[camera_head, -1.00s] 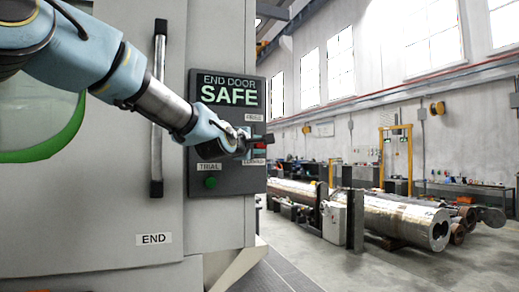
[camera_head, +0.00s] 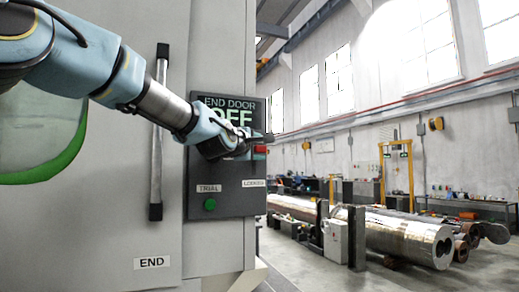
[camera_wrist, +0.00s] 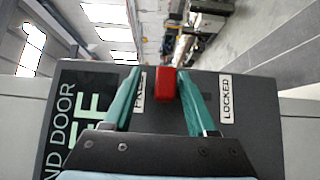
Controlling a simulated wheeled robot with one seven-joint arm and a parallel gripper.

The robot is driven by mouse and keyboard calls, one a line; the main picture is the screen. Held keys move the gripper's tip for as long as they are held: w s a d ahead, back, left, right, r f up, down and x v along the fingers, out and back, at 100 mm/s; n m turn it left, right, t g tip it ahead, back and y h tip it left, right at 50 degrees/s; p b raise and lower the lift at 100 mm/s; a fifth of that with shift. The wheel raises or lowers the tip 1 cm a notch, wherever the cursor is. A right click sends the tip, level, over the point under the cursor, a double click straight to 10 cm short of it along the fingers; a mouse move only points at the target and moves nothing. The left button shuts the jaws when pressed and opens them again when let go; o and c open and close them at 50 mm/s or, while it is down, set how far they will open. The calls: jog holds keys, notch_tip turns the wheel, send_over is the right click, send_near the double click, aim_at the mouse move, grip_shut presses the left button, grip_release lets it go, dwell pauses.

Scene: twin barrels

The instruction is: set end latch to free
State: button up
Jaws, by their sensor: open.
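The end latch is a red handle (camera_wrist: 167,88) on the dark END DOOR panel (camera_head: 226,205). In the wrist view it lies between the teal fingers of my gripper (camera_wrist: 154,80), which are open. I cannot tell whether either finger touches it. The handle is nearer the FREE label (camera_wrist: 139,85), partly hidden by the left finger, than the LOCKED label (camera_wrist: 226,97). In the head view my gripper (camera_head: 258,139) is at the panel's right edge, just above the visible red handle (camera_head: 260,149). The display (camera_head: 228,107) appears to read OFF, partly covered by my gripper.
A green button (camera_head: 210,204) sits under the TRIAL label (camera_head: 209,188). A long vertical bar handle (camera_head: 157,140) stands left of the panel. Shiny metal barrels (camera_head: 408,242) lie on the hall floor to the right, well apart from the panel.

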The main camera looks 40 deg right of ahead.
aim_at(256, 147)
jog(key=shift+s+a+b, duration=0.2)
jog(key=shift+a+b, duration=0.15)
jog(key=shift+a, duration=0.3)
jog(key=v, duration=0.7)
jog(key=shift+p+v, duration=0.9)
jog(key=shift+v, duration=0.35)
